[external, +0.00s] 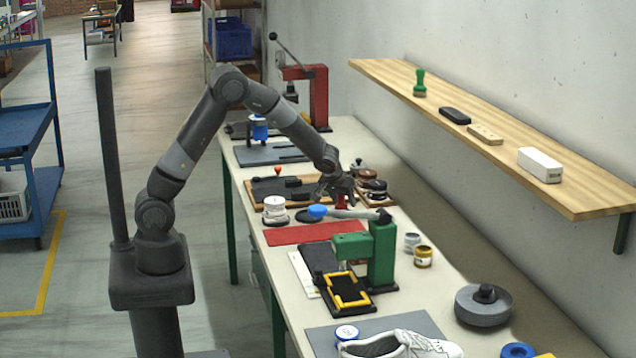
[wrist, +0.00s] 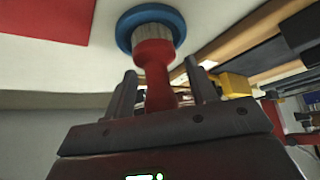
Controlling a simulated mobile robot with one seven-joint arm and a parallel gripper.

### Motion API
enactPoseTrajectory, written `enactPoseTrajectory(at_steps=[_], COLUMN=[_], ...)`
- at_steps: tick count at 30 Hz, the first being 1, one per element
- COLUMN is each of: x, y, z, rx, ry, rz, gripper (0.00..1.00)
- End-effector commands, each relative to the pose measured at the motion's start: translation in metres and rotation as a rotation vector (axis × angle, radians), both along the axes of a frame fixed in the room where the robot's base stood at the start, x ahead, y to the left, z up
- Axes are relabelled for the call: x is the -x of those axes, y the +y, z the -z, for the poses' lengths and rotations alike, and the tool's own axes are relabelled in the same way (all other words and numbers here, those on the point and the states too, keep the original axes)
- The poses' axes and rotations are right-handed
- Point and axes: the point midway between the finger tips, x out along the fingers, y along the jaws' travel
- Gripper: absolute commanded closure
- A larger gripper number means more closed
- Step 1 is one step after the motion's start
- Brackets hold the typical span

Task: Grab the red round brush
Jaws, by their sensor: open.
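The red round brush (wrist: 154,75) stands in the wrist view with its red handle between my two fingers. Pale bristles show at its far end, against a blue ring (wrist: 126,25); I cannot tell whether the ring belongs to the brush. My gripper (wrist: 160,85) is open, with a finger on each side of the handle and a gap visible at least on the left. In the external view my gripper (external: 337,188) is low over the bench, and a bit of the red brush (external: 341,203) shows just under it. The rest of the brush is hidden there.
The green press (external: 381,250) with its blue-knobbed lever (external: 318,211) stands close in front of my gripper. A red mat (external: 300,234) lies nearby. A wooden shelf (external: 560,190) overhangs the right.

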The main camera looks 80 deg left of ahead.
Motion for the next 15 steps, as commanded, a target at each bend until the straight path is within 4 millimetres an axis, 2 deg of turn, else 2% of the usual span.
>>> enactPoseTrajectory(at_steps=[5, 15], x=[0.0000, 0.0001], y=[0.0000, -0.0001], z=[-0.0004, -0.0005], rx=[0.000, 0.000], ry=[0.000, 0.000], rz=[0.000, 0.000], gripper=[0.49, 0.77])
